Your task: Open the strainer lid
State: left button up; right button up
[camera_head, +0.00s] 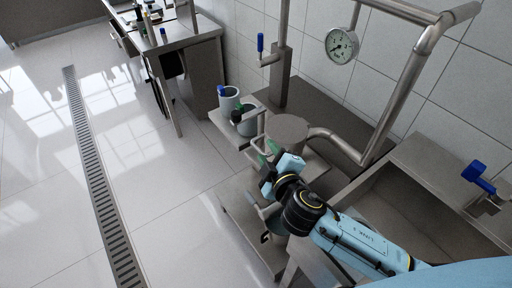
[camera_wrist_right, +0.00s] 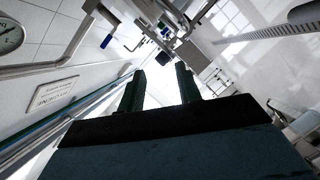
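A steel cylinder with a flat round top (camera_head: 287,127), which looks like the strainer and its lid, stands right of centre in the head view, joined to a bent pipe. The top lies flat and looks shut. A thin bent steel bar (camera_head: 257,146) sticks out at its left side. My right gripper (camera_head: 267,154) is just in front of and below the top, close to this bar; contact cannot be told. In the right wrist view its two dark fingers (camera_wrist_right: 160,88) are apart with nothing held between them. My left gripper is not in view.
Two grey cups (camera_head: 229,98) stand on a small shelf left of the cylinder. A pressure gauge (camera_head: 342,46) and a blue-handled valve (camera_head: 261,44) are behind, by the tiled wall. A steel sink (camera_head: 420,190) is at the right. The floor at left is clear.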

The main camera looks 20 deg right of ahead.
aim_at(259, 149)
jog(key=shift+w+a+f+b, duration=0.1)
jog(key=shift+w+f+b, duration=1.05)
jog(key=shift+w+f, duration=0.65)
jog(key=shift+w+a+f+b, duration=0.1)
jog(key=shift+w+f+b, duration=1.05)
jog(key=shift+w+f, duration=0.65)
jog(key=shift+w+r, duration=0.2)
jog(key=shift+c, duration=0.4)
grip_shut()
